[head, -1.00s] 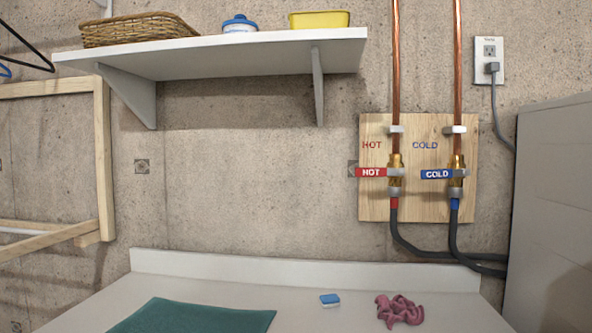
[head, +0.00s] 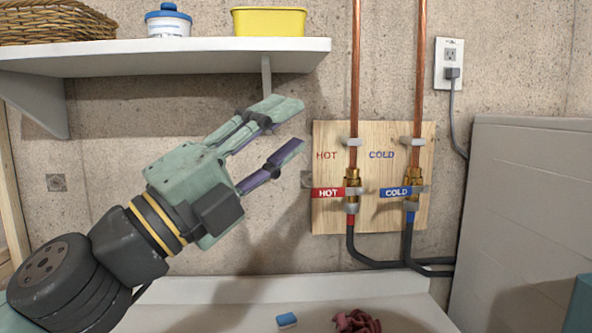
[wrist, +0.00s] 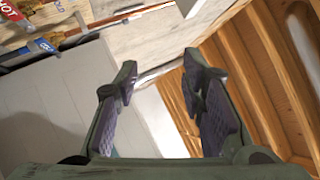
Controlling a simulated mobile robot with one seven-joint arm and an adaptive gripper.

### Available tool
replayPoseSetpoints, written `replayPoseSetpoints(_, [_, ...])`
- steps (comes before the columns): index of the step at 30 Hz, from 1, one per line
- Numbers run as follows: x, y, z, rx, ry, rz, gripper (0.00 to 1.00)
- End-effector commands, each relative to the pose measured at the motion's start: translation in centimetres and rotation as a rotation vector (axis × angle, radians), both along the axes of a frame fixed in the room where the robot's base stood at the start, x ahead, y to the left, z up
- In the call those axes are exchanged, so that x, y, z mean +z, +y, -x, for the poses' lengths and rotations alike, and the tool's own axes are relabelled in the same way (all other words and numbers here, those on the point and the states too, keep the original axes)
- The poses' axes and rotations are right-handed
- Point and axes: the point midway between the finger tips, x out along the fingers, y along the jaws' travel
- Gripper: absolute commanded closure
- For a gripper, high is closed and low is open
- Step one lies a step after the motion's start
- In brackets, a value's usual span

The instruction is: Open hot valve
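The hot valve's red lever (head: 328,193), marked HOT, lies level, pointing left from its brass body (head: 352,180) on the left copper pipe. The blue COLD lever (head: 395,192) lies level beside it on the right. Both are on a wooden panel (head: 333,223). My gripper (head: 296,127) is open and empty, up and left of the red lever and apart from it. In the wrist view, my open fingers (wrist: 160,85) have nothing between them. The red lever (wrist: 10,12) and blue lever (wrist: 42,47) show at the upper left there.
A white shelf (head: 200,60) with a basket (head: 60,22), a blue-lidded tub (head: 168,22) and a yellow bin (head: 268,22) runs above my gripper. A grey appliance (head: 530,220) stands right of the panel. A sponge (head: 287,320) and pink cloth (head: 356,321) lie below.

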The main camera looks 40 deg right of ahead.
Motion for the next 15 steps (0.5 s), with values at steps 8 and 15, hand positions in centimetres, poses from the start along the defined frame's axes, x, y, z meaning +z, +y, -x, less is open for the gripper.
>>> replayPoseSetpoints(8, [-10.2,-8.7,-7.0,0.074,0.190,-0.408,0.63])
replayPoseSetpoints(15, [-12.8,-9.8,-8.7,0.101,0.235,-0.477,0.63])
